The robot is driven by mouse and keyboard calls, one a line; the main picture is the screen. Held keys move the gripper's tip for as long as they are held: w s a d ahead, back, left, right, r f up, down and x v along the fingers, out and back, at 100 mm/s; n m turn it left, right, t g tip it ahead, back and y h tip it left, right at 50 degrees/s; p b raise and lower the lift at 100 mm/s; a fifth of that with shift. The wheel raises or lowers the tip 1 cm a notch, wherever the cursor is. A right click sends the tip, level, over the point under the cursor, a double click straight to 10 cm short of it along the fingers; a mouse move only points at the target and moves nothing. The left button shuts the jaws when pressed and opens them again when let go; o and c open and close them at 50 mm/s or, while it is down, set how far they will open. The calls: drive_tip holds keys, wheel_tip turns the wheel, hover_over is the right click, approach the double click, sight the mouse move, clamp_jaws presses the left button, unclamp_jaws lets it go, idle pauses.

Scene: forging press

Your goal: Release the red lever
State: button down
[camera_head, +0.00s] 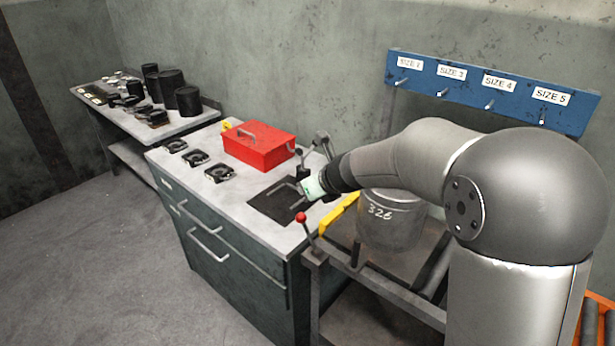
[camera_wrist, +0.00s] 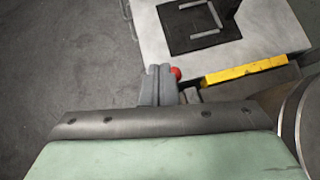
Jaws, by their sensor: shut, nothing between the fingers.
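The red lever shows as a red ball knob (camera_head: 300,217) on a thin rod at the right front corner of the workbench, by the metal rack. In the wrist view the red knob (camera_wrist: 176,73) appears just right of my fingertips, partly covered by them. My gripper (camera_wrist: 158,70) is shut and empty, with its two grey fingers side by side. I cannot tell if the fingers touch the knob. In the head view the pale green hand of my gripper (camera_head: 312,187) is above and slightly right of the knob; its fingers cannot be made out.
The workbench (camera_head: 238,222) carries a red toolbox (camera_head: 260,146), black dies and a dark mat with a U-shaped handle. A yellow bar (camera_head: 340,214) and a metal bucket marked 326 (camera_head: 391,222) are right of the lever. Open floor (camera_head: 90,270) lies left.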

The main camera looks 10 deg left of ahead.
drive_tip(key=shift+s+r, duration=0.15)
drive_tip(key=shift+r, duration=0.8)
drive_tip(key=s+d+f+n+g+h, duration=0.1)
drive_tip(key=s+d+n+g+h, duration=0.1)
drive_tip(key=s+d+n, duration=0.5)
drive_tip(key=s+d+f+n+g+h, duration=0.1)
drive_tip(key=s+d+f+n+h, duration=0.1)
drive_tip(key=s+d+n, duration=0.6)
drive_tip(key=s+d+f+n+g+h, duration=0.1)
drive_tip(key=s+d+n, duration=0.7)
drive_tip(key=s, duration=1)
drive_tip(key=n+g+h, duration=0.1)
drive_tip(key=n+h, duration=0.1)
drive_tip(key=n, duration=0.1)
drive_tip(key=shift+f+n+g, duration=0.3)
drive_tip(key=shift+f+n, duration=0.1)
